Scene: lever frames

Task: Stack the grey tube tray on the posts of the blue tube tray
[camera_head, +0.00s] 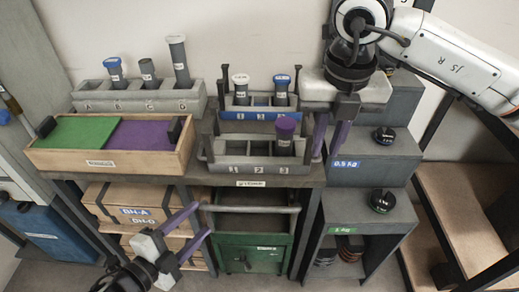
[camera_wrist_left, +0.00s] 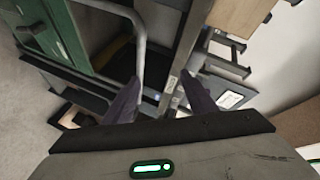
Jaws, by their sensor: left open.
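The grey tube tray (camera_head: 232,166), with numbered slots and dark end handles, rests at the bench's front edge. A purple-capped tube (camera_head: 285,133) stands in its right part. The blue tube tray (camera_head: 256,114) is just behind, with dark upright end posts, a white-capped tube (camera_head: 240,88) and a blue-capped tube (camera_head: 281,89); its lower front is partly hidden. My right gripper (camera_head: 325,160) points down just right of the grey tray's right handle, fingers apart, nothing visible between them. My left gripper (camera_head: 204,220) is open and empty, low before the bench; its fingers show in the left wrist view (camera_wrist_left: 162,100).
A long grey rack (camera_head: 150,104) with several tubes stands back left. Before it is a wooden box (camera_head: 110,160) with green and purple sections. A green cabinet (camera_head: 250,248) with a rail (camera_head: 250,208) is below the bench. Grey steps (camera_head: 375,150) with dark weights stand at right.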

